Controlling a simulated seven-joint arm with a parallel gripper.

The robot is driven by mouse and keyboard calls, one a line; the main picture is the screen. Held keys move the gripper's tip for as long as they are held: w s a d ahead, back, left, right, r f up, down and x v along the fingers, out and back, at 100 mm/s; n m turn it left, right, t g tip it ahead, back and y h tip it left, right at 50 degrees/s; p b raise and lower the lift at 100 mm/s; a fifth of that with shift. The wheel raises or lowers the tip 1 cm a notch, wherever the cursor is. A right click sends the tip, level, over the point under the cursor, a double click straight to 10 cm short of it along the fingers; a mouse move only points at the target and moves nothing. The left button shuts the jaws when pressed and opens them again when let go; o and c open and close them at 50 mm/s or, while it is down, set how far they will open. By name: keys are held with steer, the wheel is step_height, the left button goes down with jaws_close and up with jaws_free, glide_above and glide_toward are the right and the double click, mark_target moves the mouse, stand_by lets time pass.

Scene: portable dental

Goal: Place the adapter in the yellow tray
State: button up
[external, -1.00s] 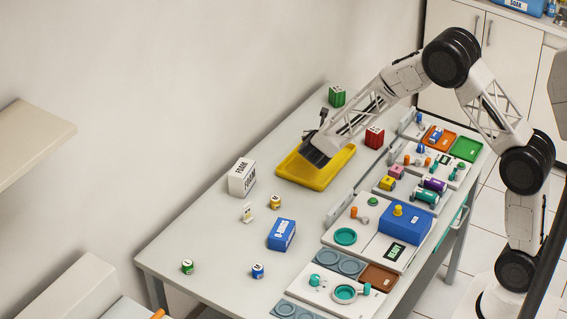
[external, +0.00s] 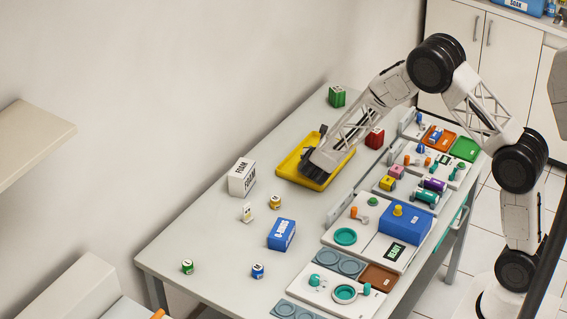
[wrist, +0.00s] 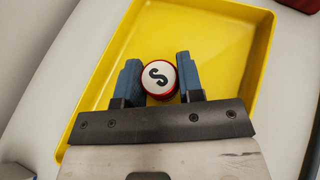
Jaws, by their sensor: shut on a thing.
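The yellow tray (external: 291,167) lies on the table toward the back, and it fills much of the wrist view (wrist: 217,22). My gripper (wrist: 159,80) is over the tray with its two blue-grey fingers shut on a small round piece (wrist: 158,76). The piece has a white top with a black "S" and a red rim; I take it to be the adapter. It is inside the tray's outline in the wrist view. I cannot tell whether it touches the tray floor. In the external view my gripper (external: 314,178) hides the piece and the tray's near part.
A red block (external: 374,138) stands just right of the tray, and a green block (external: 337,96) stands behind it. A white box (external: 242,177) is to the left. Panels with coloured parts line the table's right side. The tray floor around the piece looks empty.

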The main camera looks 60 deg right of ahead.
steer(key=shift+f, duration=0.75)
steer(key=shift+f, duration=0.1)
steer(key=o, duration=0.9)
steer(key=v, duration=1.2)
